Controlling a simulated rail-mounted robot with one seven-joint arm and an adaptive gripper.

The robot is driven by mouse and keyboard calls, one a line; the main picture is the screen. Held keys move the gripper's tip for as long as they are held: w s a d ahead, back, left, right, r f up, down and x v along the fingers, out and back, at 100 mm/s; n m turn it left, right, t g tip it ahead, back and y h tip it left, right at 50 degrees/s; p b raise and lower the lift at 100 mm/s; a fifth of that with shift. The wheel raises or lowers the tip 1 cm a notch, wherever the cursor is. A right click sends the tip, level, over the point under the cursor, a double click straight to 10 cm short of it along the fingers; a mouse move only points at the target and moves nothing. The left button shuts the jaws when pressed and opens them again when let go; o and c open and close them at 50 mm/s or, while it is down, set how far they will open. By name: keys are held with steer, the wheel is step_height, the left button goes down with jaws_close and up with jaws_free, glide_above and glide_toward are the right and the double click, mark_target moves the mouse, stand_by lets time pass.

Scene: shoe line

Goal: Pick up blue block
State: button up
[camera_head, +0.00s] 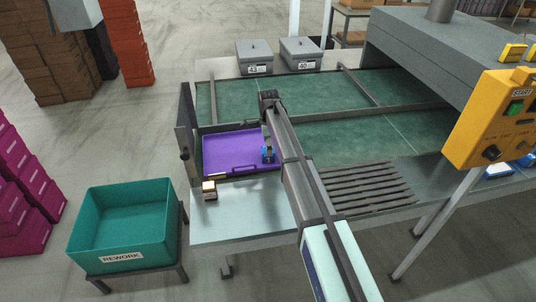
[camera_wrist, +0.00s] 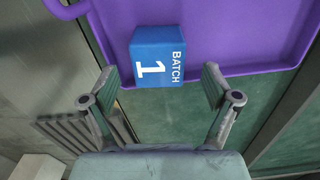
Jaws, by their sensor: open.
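The blue block (camera_wrist: 157,57), marked "BATCH 1", is in the wrist view at upper middle, by the near edge of the purple tray (camera_wrist: 225,35). In the head view the blue block (camera_head: 268,154) shows at the right side of the purple tray (camera_head: 225,145), partly beside my arm. My gripper (camera_wrist: 158,88) is open in the wrist view. Its two fingers are spread wide, one to the left and one to the right, with the block ahead of the gap between them. Nothing is held. In the head view the fingertips are hidden by my arm.
A green "REWORK" bin (camera_head: 122,225) stands lower left. Two grey lidded boxes stand at the back. A yellow control box (camera_head: 490,120) hangs at right. The green belt (camera_head: 400,135) is mostly clear.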

step_height(320, 180, down, 5)
steer(key=shift+s+r+p, duration=0.1)
steer(key=shift+p, duration=0.65)
steer(key=c, duration=1.3)
